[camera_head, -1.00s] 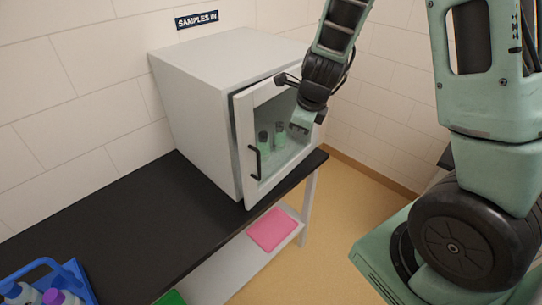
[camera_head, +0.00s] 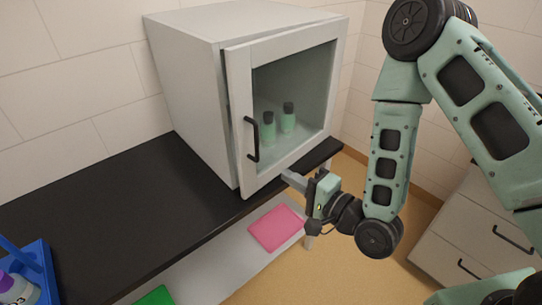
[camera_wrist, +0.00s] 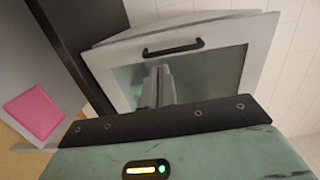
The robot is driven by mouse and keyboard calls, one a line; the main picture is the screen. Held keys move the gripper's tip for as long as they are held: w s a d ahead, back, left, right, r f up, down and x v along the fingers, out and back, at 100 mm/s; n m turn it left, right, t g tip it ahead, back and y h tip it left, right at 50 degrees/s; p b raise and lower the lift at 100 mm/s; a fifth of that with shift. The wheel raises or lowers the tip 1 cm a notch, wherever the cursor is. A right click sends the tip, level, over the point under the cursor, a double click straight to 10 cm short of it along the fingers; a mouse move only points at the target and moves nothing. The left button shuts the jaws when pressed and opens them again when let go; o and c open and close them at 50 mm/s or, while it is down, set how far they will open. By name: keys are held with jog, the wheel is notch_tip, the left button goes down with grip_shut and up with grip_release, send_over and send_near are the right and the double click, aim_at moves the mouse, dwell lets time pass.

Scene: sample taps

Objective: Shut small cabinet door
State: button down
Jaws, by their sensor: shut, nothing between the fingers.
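The small white cabinet (camera_head: 190,90) stands on the black counter, with its glass-paned door (camera_head: 240,110) facing me. The door is slightly ajar: a narrow dark gap shows along its left, handle-side edge. A black bar handle (camera_head: 252,140) is on the door's left side; it also shows in the wrist view (camera_wrist: 173,49). Two vials (camera_head: 268,128) with green bodies and dark caps stand inside, behind the glass. My gripper (camera_head: 288,177) is shut and empty, low before the door's bottom edge. In the wrist view its fingers (camera_wrist: 158,84) overlap the pane; contact cannot be told.
The black counter (camera_head: 90,210) is clear left of the cabinet. A blue caddy (camera_head: 38,270) with bottles stands at its near left end. A pink mat (camera_head: 277,228) and a green item (camera_head: 155,296) lie on the lower shelf. White drawers (camera_head: 480,235) stand at the right.

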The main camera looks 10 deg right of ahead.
jog(key=p, duration=0.5)
send_near(240, 145)
jog(key=x, duration=0.5)
jog(key=shift+w+d, duration=0.1)
jog(key=shift+w, duration=0.15)
jog(key=shift+w+a+f+p, duration=0.25)
jog(key=shift+w+a+p, duration=0.15)
jog(key=shift+w+a, duration=0.15)
jog(key=shift+m+t+h, duration=0.6)
jog(key=shift+t, duration=0.1)
jog(key=b+x, duration=0.2)
jog(key=x, duration=0.2)
jog(key=shift+w+a+b, duration=0.2)
jog(key=shift+a+b, duration=0.2)
jog(key=shift+a, duration=0.05)
jog(key=shift+w+r, duration=0.1)
jog(key=shift+r, duration=0.2)
jog(key=shift+f, duration=0.1)
